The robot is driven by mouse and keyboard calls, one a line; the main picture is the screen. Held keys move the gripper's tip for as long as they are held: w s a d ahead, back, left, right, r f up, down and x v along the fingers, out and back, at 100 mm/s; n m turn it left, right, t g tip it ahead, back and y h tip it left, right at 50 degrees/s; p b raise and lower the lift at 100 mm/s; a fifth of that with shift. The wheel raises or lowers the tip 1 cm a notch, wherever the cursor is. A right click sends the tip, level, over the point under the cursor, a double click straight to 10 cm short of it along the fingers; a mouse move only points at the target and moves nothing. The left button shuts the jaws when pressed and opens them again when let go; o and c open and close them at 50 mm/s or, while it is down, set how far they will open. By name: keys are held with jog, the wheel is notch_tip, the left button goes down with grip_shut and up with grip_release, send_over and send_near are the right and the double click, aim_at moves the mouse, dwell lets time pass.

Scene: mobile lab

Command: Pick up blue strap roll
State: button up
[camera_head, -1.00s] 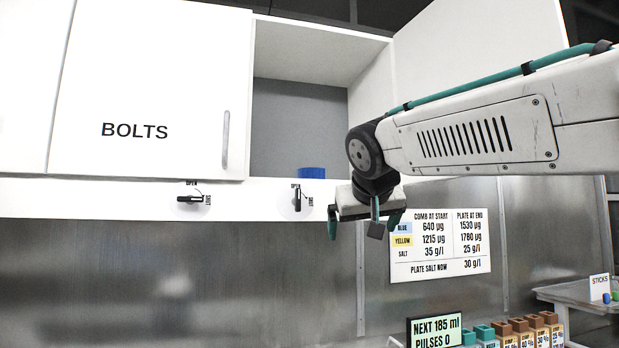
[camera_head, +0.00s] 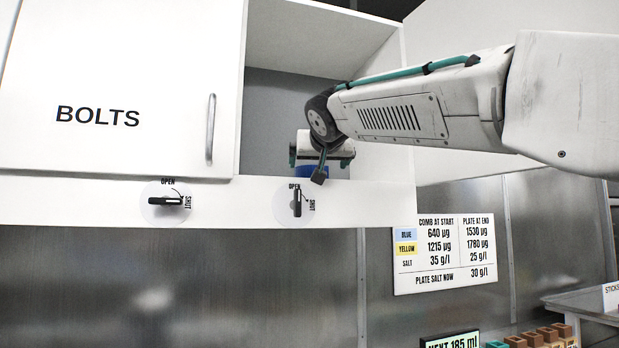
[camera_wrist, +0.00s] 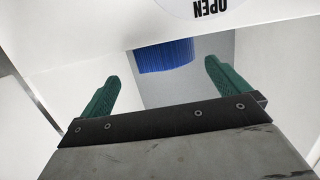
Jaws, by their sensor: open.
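The blue strap roll (camera_head: 312,171) stands in the open cabinet compartment, mostly hidden behind my gripper in the head view. In the wrist view the blue roll (camera_wrist: 165,55) shows as a ribbed band between and beyond the two green fingertips. My gripper (camera_wrist: 160,80) is open and empty, with a finger on either side of the roll's line and a gap short of it. In the head view my gripper (camera_head: 321,160) is at the mouth of the compartment, just above the cabinet's lower front edge.
The white cabinet's lower front panel (camera_head: 370,203) carries two black rotary knobs (camera_head: 170,201) marked OPEN and SHUT. A closed door labelled BOLTS (camera_head: 120,80) is on the left. An open door (camera_head: 440,160) stands behind my arm. A data sheet (camera_head: 444,254) hangs below.

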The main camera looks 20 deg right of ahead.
jog(key=x, duration=0.5)
jog(key=a+x, duration=0.1)
jog(key=x, duration=0.1)
jog(key=shift+w+d, duration=0.1)
jog(key=shift+w, duration=0.2)
jog(key=c, duration=1.1)
jog(key=shift+c, duration=0.2)
jog(key=shift+r, duration=0.15)
